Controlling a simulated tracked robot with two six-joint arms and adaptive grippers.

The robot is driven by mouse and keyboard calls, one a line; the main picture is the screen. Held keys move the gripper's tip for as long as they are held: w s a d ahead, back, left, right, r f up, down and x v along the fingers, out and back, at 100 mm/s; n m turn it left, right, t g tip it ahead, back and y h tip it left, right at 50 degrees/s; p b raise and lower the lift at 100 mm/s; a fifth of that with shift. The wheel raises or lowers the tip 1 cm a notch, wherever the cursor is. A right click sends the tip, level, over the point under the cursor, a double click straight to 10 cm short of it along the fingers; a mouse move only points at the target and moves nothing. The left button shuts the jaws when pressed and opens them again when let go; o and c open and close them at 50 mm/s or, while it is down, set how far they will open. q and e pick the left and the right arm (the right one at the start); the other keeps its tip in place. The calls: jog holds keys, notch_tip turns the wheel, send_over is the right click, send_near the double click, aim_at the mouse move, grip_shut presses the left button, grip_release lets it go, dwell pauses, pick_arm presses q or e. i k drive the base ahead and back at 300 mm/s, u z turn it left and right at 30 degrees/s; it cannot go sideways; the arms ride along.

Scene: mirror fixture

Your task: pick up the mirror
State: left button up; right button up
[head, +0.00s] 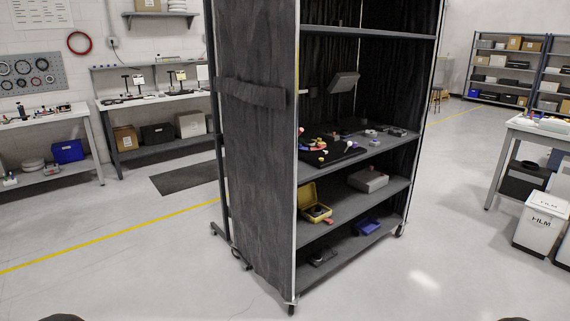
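I cannot make out a mirror for certain. A grey tilted panel (343,82) hangs on an arm inside the dark curtained rack; it is too small to tell whether it is a mirror. Below it, the rack's middle shelf (372,152) carries a dark board with small coloured parts (325,148) and several other small items. Neither of my grippers shows. Only dark rounded tips, possibly of my own body, show at the bottom edge, left and right.
The wheeled rack (255,150) stands mid-floor, its side covered by dark curtain. Its lower shelves hold a yellow case (314,205), a grey box (368,180) and a blue item (367,227). Workbenches stand left and right, near a white bin (540,224). The front floor is clear.

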aim_at(317, 210)
jog(key=u, duration=0.05)
jog(key=i, duration=3.15)
jog(key=z, duration=0.25)
